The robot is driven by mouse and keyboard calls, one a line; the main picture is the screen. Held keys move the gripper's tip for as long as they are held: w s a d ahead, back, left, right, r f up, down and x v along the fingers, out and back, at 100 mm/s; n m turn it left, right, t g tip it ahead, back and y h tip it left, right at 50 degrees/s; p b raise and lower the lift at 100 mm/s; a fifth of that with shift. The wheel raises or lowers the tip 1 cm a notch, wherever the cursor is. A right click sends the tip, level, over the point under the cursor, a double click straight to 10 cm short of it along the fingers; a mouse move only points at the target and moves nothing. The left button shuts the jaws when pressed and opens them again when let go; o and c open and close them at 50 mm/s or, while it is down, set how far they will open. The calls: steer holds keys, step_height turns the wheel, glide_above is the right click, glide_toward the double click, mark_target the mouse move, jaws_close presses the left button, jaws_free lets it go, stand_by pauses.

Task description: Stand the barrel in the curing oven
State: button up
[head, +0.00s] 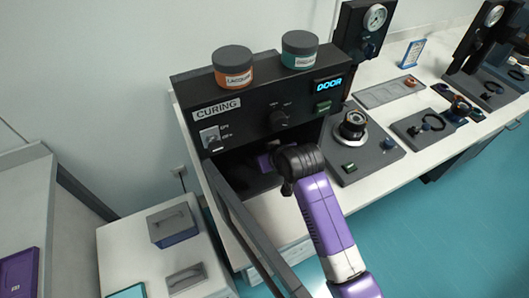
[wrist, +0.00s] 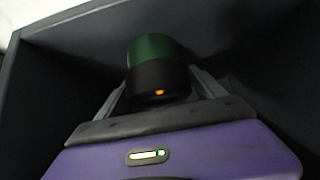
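The curing oven (head: 245,103) is a dark box with a "CURING" label and a lit "DOOR" display. Its door (head: 243,222) stands open, swung out toward the lower left. My arm reaches through the opening, so my gripper is mostly hidden in the head view. In the wrist view my gripper (wrist: 160,84) is inside the dark chamber, with a finger on each side of the barrel (wrist: 155,58). The barrel has a green upper part and a black lower part with a small orange spot. The fingers appear closed against it. Whether its base touches the oven floor is hidden.
An orange-labelled jar (head: 232,68) and a teal-labelled jar (head: 299,50) stand on the oven top. A grey plate with a round fixture (head: 352,127) is right of the oven. A side table (head: 130,245) with a lidded box (head: 173,226) stands at lower left, near the open door.

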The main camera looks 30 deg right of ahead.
steer(key=shift+o, duration=0.2)
steer(key=shift+r, duration=0.1)
steer(key=shift+r, duration=0.15)
steer(key=v, duration=1.2)
